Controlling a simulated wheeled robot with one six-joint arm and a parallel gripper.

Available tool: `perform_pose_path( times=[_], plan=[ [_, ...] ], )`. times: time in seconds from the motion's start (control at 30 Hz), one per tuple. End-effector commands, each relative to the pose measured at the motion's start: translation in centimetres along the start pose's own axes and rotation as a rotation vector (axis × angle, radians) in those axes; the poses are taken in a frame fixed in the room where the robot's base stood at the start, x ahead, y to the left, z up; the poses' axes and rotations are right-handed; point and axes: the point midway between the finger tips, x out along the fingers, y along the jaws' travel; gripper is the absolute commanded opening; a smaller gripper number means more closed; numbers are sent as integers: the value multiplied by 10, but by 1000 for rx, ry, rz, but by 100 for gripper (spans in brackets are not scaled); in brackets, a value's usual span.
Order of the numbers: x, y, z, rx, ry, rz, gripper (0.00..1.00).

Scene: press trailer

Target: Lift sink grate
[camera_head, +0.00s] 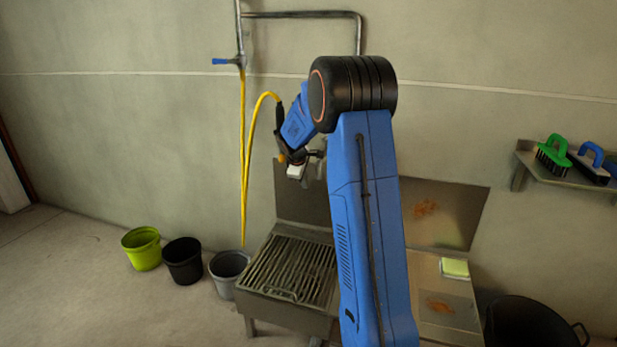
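The sink grate (293,266), a dark rack of parallel metal bars, lies flat over the basin of the metal sink (285,314). A loop-like handle (281,294) shows at its near edge. My arm hides part of the sink to the right of the grate. My gripper (307,171) is above the grate, near the wall and apart from it. The gripper is small and partly hidden by my wrist, so its opening is unclear. A black spray handle (280,117) on a yellow hose (243,165) shows beside my wrist; whether they touch is unclear.
Green (142,250), black (184,262) and grey (227,268) buckets stand left of the sink. A sponge (454,267) lies on the worktop at right. A black tub (529,324) stands at lower right. A wall shelf (547,176) holds brushes. The left floor is clear.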

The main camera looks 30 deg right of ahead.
Motion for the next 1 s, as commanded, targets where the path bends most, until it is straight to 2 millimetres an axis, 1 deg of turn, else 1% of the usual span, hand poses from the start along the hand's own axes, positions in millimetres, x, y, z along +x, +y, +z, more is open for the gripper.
perform_pose_path(
  times=[0.4, 0.6, 0.8, 1.0],
  plan=[
    [15, 30, 0, 1, -1, 0, 0],
    [21, 42, 0, 1, 0, -1, 0],
    [24, 48, 0, 0, 0, 0, 0],
    [24, 49, 0, 0, 0, 0, 0]
  ],
)
